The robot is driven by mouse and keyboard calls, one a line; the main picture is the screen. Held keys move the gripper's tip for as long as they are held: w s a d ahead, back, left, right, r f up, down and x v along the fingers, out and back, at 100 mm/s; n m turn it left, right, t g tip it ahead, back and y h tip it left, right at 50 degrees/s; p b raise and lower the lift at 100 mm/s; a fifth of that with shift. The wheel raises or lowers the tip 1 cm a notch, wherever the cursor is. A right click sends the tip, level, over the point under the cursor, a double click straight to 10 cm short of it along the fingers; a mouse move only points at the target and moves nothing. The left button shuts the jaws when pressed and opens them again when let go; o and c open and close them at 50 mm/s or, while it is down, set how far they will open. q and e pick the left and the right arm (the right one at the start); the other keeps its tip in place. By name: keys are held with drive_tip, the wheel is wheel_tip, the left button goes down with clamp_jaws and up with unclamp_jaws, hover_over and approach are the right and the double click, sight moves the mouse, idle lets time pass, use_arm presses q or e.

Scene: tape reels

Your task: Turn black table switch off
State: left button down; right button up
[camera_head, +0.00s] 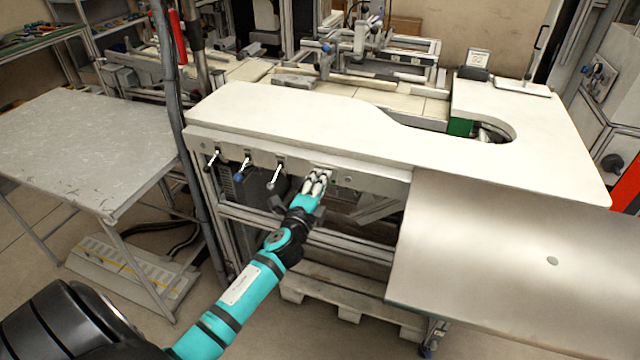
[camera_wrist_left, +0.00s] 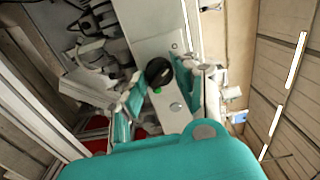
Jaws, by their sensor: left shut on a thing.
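The black switch (camera_wrist_left: 158,71) is a round black knob on a pale panel under the table edge, shown in the left wrist view. My left gripper (camera_wrist_left: 160,84) has one finger on each side of it and is shut on it. In the head view, my left gripper (camera_head: 316,184) is at the front panel (camera_head: 372,178) of the white table (camera_head: 300,115), and its fingers hide the switch. The knob's turned position cannot be told. My right gripper is not in view.
Several levers (camera_head: 274,175) hang from the panel left of my gripper. A large plain board (camera_head: 510,270) stands at the right. A metal side table (camera_head: 80,140) stands at the left.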

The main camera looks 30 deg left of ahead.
use_arm(q)
drive_tip(key=shift+f, duration=0.1)
drive_tip(key=c, duration=1)
unclamp_jaws()
drive_tip(key=v, duration=1.2)
